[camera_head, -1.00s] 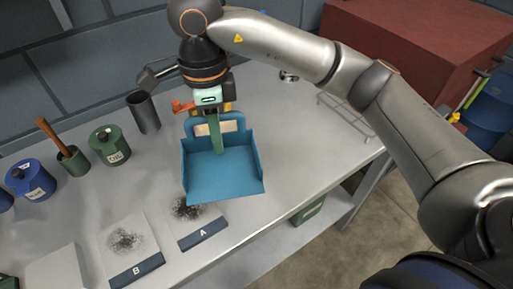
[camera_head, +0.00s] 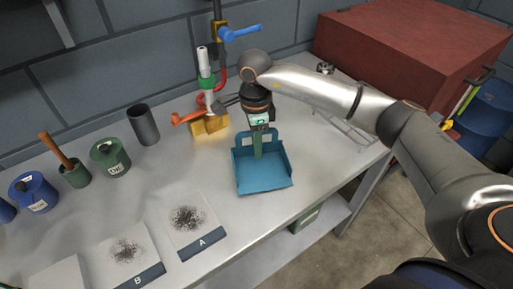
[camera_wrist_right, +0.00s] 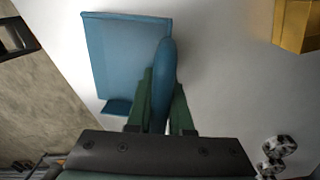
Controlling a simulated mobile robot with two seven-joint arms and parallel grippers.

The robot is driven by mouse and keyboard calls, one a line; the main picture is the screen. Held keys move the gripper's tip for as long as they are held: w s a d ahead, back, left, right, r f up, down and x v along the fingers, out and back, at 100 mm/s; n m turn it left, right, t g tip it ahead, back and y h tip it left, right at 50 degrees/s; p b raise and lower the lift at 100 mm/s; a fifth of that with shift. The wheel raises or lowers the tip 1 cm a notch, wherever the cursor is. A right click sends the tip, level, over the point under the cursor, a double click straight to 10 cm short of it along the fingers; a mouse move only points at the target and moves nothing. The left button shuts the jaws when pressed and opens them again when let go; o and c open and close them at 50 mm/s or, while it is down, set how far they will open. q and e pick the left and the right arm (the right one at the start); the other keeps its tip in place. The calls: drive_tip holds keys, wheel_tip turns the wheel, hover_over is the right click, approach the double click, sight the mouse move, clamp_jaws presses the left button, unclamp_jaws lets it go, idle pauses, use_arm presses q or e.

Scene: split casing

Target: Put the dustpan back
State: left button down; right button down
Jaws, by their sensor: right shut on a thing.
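The blue dustpan (camera_head: 263,180) is at the right part of the grey table in the head view. My right gripper (camera_head: 257,146) is shut on its handle, with the fingers pointing down and the pan's open edge toward the front. In the right wrist view the green fingers (camera_wrist_right: 162,105) close around the blue handle (camera_wrist_right: 165,65), and the pan (camera_wrist_right: 120,50) lies beyond them. Whether the pan touches the table or hangs just above it I cannot tell. My left gripper is not in view.
Plates A (camera_head: 208,245) and B (camera_head: 145,276) carry dark debris at the front. A brass block (camera_head: 212,125) with a red-handled fixture stands left of the gripper. A wire rack (camera_head: 350,132) is to the right. A dark cup (camera_head: 143,125) and green canister (camera_head: 110,158) stand left.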

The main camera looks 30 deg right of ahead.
drive_tip(key=shift+f, duration=0.9)
drive_tip(key=c, duration=0.8)
unclamp_jaws()
drive_tip(key=r, duration=0.8)
drive_tip(key=r+b, duration=0.1)
drive_tip(key=r, duration=0.3)
drive_tip(key=shift+w, duration=0.3)
drive_tip(key=shift+a, duration=0.15)
